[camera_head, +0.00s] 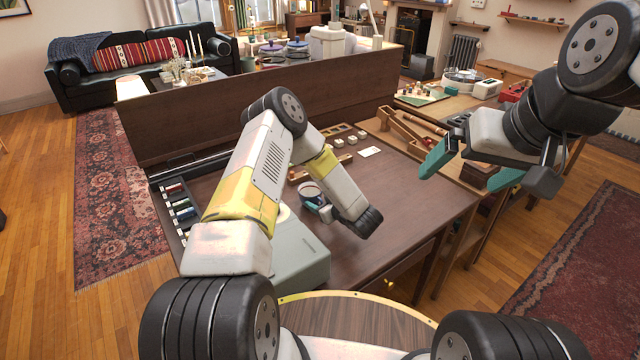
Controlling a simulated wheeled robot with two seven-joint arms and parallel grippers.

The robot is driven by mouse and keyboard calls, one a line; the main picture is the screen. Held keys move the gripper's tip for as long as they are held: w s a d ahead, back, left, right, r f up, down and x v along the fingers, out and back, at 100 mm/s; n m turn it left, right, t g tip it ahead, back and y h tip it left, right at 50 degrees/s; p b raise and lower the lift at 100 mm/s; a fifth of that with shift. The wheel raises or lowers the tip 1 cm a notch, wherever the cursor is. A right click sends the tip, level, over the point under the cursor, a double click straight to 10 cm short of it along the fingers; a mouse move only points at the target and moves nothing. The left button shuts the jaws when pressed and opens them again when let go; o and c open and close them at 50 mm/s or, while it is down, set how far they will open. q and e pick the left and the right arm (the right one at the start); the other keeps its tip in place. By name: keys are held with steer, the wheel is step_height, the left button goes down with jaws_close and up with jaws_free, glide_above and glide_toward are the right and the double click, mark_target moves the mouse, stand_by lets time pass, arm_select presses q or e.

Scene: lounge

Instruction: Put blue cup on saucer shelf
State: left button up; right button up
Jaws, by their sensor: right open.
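A small cup (309,188) with a pale rim and dark contents is on the dark wooden desk (410,205), just right of my left forearm. Its lower part is hidden, and its blue colour is hard to make out. My left gripper (317,208) is at the near side of the cup, with a teal finger close to or touching it. My own wrist hides the jaws, so I cannot tell whether they hold the cup. I cannot clearly identify the saucer shelf.
A grey-green box-like machine (300,252) stands at the desk's near left. A tray of small coloured items (180,210) is at the left edge. A wooden rack (405,128) and white card (370,151) lie at the back. The desk's right front is clear.

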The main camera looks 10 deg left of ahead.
arm_select(q)
jaws_close()
stand_by(1.1)
